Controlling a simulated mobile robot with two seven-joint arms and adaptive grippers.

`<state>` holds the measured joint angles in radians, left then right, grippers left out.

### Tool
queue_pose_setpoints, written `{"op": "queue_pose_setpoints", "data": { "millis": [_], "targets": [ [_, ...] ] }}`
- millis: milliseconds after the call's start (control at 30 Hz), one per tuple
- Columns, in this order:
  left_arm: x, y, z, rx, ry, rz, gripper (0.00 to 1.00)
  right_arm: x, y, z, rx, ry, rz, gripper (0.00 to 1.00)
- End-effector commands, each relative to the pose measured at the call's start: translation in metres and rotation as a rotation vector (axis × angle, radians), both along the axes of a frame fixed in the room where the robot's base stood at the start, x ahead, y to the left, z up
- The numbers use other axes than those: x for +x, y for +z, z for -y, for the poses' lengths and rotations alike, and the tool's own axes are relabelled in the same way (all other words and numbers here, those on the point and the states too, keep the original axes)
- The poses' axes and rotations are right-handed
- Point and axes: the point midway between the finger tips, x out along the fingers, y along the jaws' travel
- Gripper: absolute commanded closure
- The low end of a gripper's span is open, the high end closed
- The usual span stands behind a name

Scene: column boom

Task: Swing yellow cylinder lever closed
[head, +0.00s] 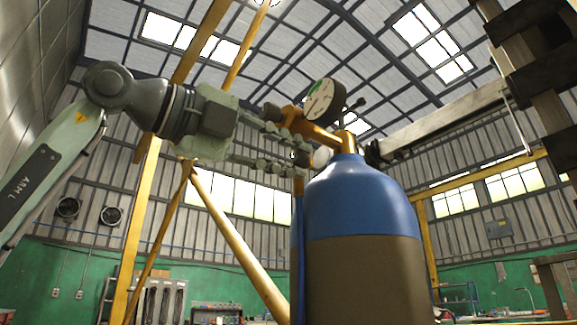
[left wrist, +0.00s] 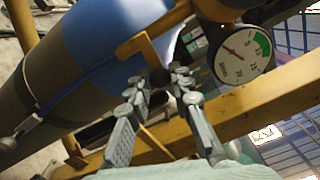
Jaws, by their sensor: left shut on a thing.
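The gas cylinder (head: 360,200) stands upright right of centre in the head view, with a blue top and a dark brown body. It shows tilted in the left wrist view (left wrist: 100,45). Yellow lever-like metalwork (head: 318,134) is at its top, beside a round white gauge (head: 322,98). My left gripper (head: 299,155) is beside the cylinder's top left. In the left wrist view, its fingertips (left wrist: 166,80) close around the end of a short yellow bar (left wrist: 150,50), which I take for the lever. The fingers partly hide the grip. My right gripper is not seen.
A slanted yellow strut (head: 238,240) and a yellow post (head: 143,230) stand left of the cylinder. A pale boom (head: 445,118) reaches from the right column (head: 545,90) to behind the cylinder's top. Open space lies between the boom and the roof.

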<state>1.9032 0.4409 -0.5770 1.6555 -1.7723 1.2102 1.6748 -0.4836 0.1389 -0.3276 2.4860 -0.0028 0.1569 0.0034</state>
Motion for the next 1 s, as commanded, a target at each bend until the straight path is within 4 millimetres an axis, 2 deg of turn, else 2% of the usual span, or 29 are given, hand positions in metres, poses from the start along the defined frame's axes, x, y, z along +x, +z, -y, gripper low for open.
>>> {"op": "queue_pose_setpoints", "data": {
  "millis": [300, 767, 800, 933, 1000],
  "targets": [
    [-0.0003, 0.0046, 0.0001, -0.056, 0.000, -0.074, 1.00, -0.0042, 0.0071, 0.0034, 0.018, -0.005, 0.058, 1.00],
    [0.0001, 0.0058, -0.0003, -0.065, 0.000, -0.085, 1.00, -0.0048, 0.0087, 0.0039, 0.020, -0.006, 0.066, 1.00],
    [0.0000, 0.0060, -0.0004, -0.066, 0.001, -0.085, 0.77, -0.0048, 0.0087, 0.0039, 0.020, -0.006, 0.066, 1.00],
    [0.0000, 0.0056, -0.0004, -0.064, 0.000, -0.084, 0.61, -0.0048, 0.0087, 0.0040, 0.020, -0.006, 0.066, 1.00],
    [0.0001, 0.0055, -0.0003, -0.064, 0.000, -0.084, 0.58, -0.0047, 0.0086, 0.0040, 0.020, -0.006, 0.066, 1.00]
  ]
}}
